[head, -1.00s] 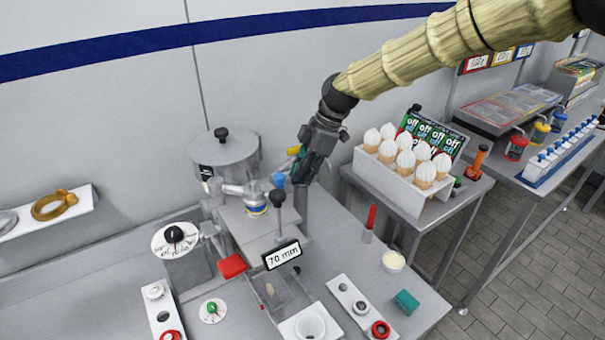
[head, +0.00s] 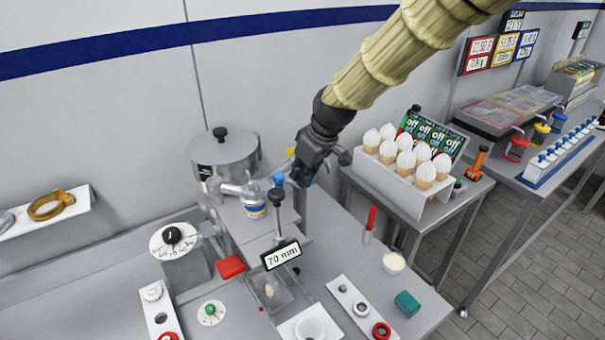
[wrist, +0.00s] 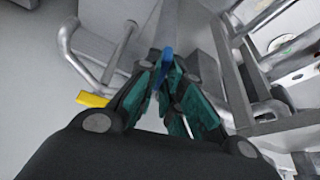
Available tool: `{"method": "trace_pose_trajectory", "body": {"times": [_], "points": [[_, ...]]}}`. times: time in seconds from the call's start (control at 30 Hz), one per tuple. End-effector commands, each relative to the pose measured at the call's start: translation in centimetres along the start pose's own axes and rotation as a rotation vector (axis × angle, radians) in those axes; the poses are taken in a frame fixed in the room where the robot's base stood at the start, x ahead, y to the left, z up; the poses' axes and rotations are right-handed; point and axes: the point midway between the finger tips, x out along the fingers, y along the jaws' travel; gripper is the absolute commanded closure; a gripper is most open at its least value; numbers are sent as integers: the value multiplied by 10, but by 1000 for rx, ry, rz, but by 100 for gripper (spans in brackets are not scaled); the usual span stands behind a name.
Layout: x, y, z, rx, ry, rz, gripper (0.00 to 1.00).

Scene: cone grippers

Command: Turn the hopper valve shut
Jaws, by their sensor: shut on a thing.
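The hopper is probably the lidded metal pot (head: 224,160), with a metal pipe at its front, in the head view. My gripper (head: 302,178) is low beside the right of the metal column, and the arm covers part of that area. In the wrist view my gripper (wrist: 163,82) has its teal pads close together around a narrow blue piece (wrist: 166,58), which looks like a valve handle. A yellow tab (wrist: 92,100) is to the left of the fingers, apart from the pads. How far the valve is turned is not clear.
A rod with a black ball knob (head: 277,196) and a "70 mm" sign (head: 282,254) stand in front. A tray of white-topped cones (head: 408,165) is to the right. A red-handled tool (head: 370,222) and a white cup (head: 394,262) are on the worktop.

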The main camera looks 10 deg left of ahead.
Motion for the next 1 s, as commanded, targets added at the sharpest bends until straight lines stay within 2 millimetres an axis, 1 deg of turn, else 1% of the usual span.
{"method": "trace_pose_trajectory", "body": {"times": [0.03,0.2,0.4,0.63,1.0], "points": [[0,0,3,30,-7,15,100],[0,-1,2,133,-6,57,100],[1,-1,2,215,-5,90,100],[0,-1,2,256,-4,106,100],[0,-1,1,263,-3,108,100]]}}
